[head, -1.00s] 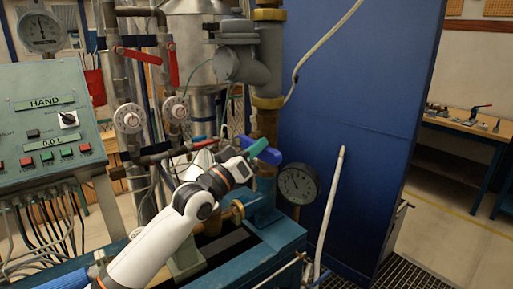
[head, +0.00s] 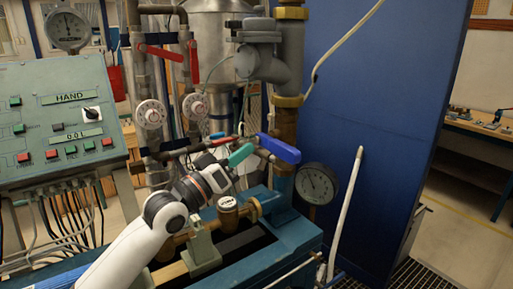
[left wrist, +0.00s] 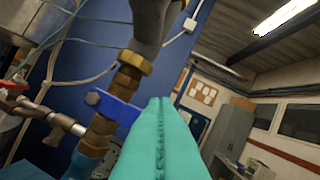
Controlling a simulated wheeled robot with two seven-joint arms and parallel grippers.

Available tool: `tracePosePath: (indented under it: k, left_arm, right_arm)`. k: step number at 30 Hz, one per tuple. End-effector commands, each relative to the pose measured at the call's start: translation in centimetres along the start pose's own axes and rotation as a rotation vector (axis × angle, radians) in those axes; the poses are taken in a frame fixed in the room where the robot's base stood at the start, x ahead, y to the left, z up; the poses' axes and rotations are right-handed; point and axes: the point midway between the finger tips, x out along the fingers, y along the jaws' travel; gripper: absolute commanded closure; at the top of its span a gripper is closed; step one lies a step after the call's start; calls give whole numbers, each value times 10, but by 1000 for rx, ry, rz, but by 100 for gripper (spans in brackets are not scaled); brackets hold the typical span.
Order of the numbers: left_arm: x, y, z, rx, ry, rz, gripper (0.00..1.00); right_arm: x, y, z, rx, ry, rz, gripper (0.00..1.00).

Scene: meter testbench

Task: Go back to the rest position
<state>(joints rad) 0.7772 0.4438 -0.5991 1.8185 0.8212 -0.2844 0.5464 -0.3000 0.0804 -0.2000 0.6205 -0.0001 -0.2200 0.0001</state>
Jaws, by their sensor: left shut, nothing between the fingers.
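My left arm (head: 135,240) reaches in from the lower left in the head view. Its gripper (head: 241,154), with teal fingers, is beside the blue valve handle (head: 279,149), to the left of it, with a small gap in the picture. In the left wrist view the teal fingers (left wrist: 160,135) are pressed together with only a thin seam between them, so the gripper is shut and empty. The blue handle (left wrist: 112,107) also shows there, just left of the fingers. My right gripper is in neither view.
A control panel (head: 50,110) stands at the left. Pipes with red levers (head: 160,52) and a round gauge (head: 317,184) surround the arm. A blue wall panel (head: 380,110) stands at the right. A teal pump base (head: 285,235) lies below the gripper.

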Motion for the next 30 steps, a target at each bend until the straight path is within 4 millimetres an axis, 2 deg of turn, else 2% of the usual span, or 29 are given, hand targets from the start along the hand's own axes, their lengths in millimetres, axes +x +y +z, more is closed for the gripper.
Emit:
tracePosePath:
  k: [2, 4, 8, 12, 14, 17, 18, 21, 24, 30]
  left_arm:
    - [-7, 3, -13, 2, 21, 16, 100]
    - [-17, 8, -35, 12, 64, 49, 100]
    - [-52, 22, -99, 49, 197, 159, 100]
    - [-113, 38, -169, 100, 380, 315, 100]
    - [-144, 43, -196, 117, 464, 385, 100]
    - [-201, 49, -234, 138, 616, 508, 100]
    - [-226, 50, -248, 143, 680, 557, 100]
    - [-284, 48, -273, 148, 829, 665, 100]
    - [-333, 42, -288, 144, 954, 749, 100]
    - [-407, 25, -304, 121, 1151, 869, 100]
  right_arm:
    - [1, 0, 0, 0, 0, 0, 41]
    - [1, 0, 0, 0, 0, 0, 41]
    - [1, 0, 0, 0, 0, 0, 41]
    - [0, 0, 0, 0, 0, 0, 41]
    - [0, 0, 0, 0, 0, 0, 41]
    - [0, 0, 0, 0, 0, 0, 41]
    - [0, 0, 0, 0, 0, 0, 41]
    - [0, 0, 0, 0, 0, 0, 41]
    - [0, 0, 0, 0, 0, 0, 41]
    - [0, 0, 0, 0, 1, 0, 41]
